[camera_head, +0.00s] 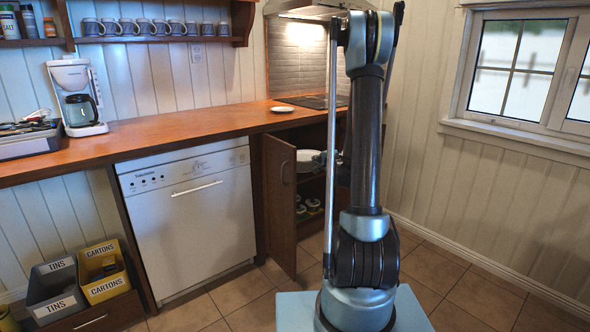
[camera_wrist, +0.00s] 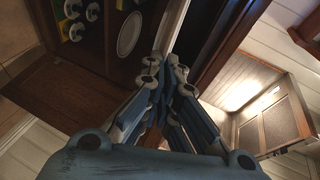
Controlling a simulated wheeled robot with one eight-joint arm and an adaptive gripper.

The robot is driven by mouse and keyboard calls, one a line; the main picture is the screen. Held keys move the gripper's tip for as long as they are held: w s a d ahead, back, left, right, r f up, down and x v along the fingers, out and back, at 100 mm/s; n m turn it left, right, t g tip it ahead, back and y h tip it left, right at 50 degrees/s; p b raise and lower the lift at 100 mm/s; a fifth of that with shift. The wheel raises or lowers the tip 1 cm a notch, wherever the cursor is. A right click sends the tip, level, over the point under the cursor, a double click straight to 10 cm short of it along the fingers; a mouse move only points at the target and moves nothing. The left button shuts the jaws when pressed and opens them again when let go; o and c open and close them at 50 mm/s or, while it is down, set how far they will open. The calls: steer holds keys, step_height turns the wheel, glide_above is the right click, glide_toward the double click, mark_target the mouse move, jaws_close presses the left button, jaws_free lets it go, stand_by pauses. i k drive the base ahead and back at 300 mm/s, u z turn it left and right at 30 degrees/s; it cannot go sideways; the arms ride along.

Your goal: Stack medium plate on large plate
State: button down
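A white plate (camera_head: 298,102) lies flat on the wooden counter, left of the dark cooktop. Another white plate (camera_head: 307,155) is on a shelf inside the open cupboard below, partly hidden by my arm. A white plate in the cupboard also shows in the wrist view (camera_wrist: 130,34). I cannot tell from size which is medium and which is large. My gripper (camera_wrist: 166,68) is in front of the cupboard opening, its fingers drawn together with nothing visible between them. The plate in the wrist view is apart from the fingers.
The cupboard door (camera_head: 280,203) stands open beside the white dishwasher (camera_head: 188,220). Several jars (camera_head: 312,206) are low in the cupboard. A coffee maker (camera_head: 77,97) and a utensil tray (camera_head: 30,143) stand at the counter's left. The counter between is clear.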

mark_target(306, 168)
steer(key=i, duration=0.95)
steer(key=z, duration=0.05)
